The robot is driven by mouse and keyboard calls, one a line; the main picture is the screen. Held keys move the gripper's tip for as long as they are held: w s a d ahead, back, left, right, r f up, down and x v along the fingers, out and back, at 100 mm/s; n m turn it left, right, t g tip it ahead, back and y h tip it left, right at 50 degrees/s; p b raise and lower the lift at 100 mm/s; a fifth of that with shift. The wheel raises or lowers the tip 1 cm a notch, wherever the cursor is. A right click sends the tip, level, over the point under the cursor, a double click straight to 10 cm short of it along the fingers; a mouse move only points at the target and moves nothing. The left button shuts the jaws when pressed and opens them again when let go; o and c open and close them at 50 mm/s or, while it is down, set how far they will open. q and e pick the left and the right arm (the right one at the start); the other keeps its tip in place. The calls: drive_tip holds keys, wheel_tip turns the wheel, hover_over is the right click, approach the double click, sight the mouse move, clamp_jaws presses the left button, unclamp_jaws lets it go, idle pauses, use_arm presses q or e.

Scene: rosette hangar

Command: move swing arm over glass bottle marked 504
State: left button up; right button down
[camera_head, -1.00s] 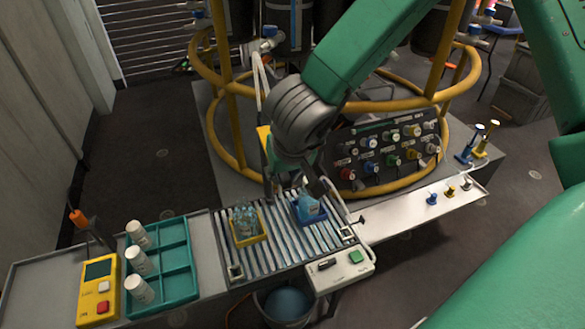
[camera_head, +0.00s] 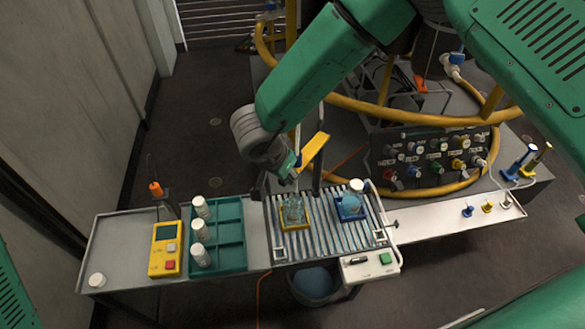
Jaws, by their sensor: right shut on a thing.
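My right gripper (camera_head: 276,187) is over the roller conveyor, just behind and above the yellow tray (camera_head: 306,226). It is shut on what looks like the swing arm; the grip itself is hard to see. The swing arm's yellow bar (camera_head: 315,150) slants by a dark upright post, right of my wrist. Clear glass bottles (camera_head: 293,208) stand in the yellow tray. A blue-tinted bottle (camera_head: 351,203) stands in the blue tray (camera_head: 350,217) to the right. The number 504 cannot be read on any bottle. My left gripper is not in view.
A teal rack (camera_head: 231,235) with white capped jars (camera_head: 199,230) and a yellow control box (camera_head: 165,249) stand left of the conveyor (camera_head: 330,242). A yellow pipe frame and valve panel (camera_head: 430,160) rise behind. A bucket (camera_head: 315,285) is below.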

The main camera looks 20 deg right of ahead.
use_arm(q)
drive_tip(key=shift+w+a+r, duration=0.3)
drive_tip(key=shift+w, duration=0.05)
use_arm(e)
drive_tip(key=shift+w+a+m, duration=0.3)
drive_tip(key=shift+w+a, duration=0.1)
drive_tip(key=shift+w, duration=0.05)
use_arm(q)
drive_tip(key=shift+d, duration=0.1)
use_arm(e)
drive_tip(key=shift+d, duration=0.1)
drive_tip(key=c, duration=1.4)
unclamp_jaws()
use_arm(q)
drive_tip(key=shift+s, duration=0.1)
use_arm(e)
drive_tip(key=v, duration=1.2)
